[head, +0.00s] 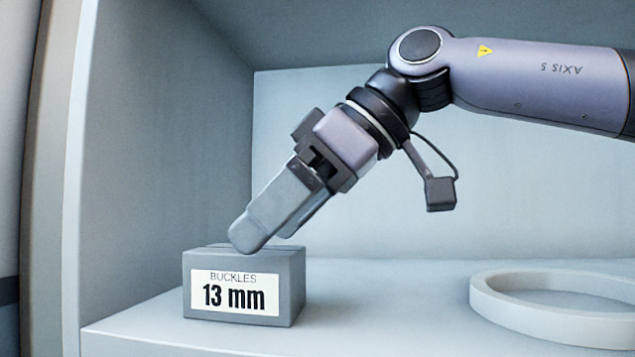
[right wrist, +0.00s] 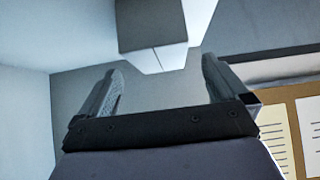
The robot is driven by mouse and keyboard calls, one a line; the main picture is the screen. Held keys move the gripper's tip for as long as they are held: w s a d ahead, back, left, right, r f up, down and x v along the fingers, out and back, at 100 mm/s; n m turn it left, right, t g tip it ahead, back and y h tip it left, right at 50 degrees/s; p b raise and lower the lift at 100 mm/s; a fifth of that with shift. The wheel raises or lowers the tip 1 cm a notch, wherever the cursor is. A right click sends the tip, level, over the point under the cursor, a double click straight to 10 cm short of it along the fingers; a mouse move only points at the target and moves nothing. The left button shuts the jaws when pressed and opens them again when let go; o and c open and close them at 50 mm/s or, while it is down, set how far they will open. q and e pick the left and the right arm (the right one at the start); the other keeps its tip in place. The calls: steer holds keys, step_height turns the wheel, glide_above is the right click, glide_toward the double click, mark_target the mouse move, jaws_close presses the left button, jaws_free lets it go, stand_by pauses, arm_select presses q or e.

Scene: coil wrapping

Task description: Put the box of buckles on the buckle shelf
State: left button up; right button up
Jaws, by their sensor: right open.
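The grey box of buckles (head: 245,312), with a white label reading "BUCKLES 13 mm", stands upright on a pale shelf (head: 400,320) near its left wall. My right gripper (head: 265,238) comes down from the upper right, tilted, with its fingertips at the top of the box. Its jaws are open, and I cannot tell whether they touch the box. In the right wrist view the two fingers (right wrist: 160,70) stand apart, and a grey block that looks like the box (right wrist: 150,28) shows beyond and between their tips. My left gripper is not in view.
A pale, flat ring (head: 510,312) lies on the shelf at the right. The shelf's left wall (head: 150,150) rises close beside the box. The surface between box and ring is clear. A brown board with papers (right wrist: 300,125) shows at the right wrist view's right edge.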

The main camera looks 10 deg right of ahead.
steer(key=v, duration=0.6)
stand_by(0.4)
